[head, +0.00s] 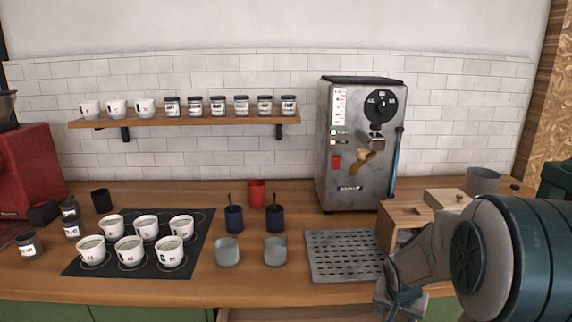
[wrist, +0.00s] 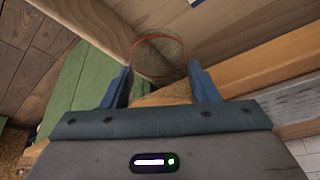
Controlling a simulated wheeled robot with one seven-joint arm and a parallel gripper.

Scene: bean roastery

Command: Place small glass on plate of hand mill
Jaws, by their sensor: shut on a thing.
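My gripper (wrist: 160,82) is shut on a small glass (wrist: 158,52). The glass is clear with a thin reddish rim and sits between the two blue fingers in the wrist view. In the head view my gripper (head: 400,300) is low at the counter's front edge, right of the perforated tray, and the glass cannot be made out there. Light wooden boxes (head: 404,213) stand behind my arm and are partly hidden by it. I cannot tell for sure which thing is the hand mill, or see its plate clearly.
A perforated metal tray (head: 343,262) lies left of my arm, in front of a tall grey machine (head: 345,150). Several white cups stand on a black mat (head: 200,226).

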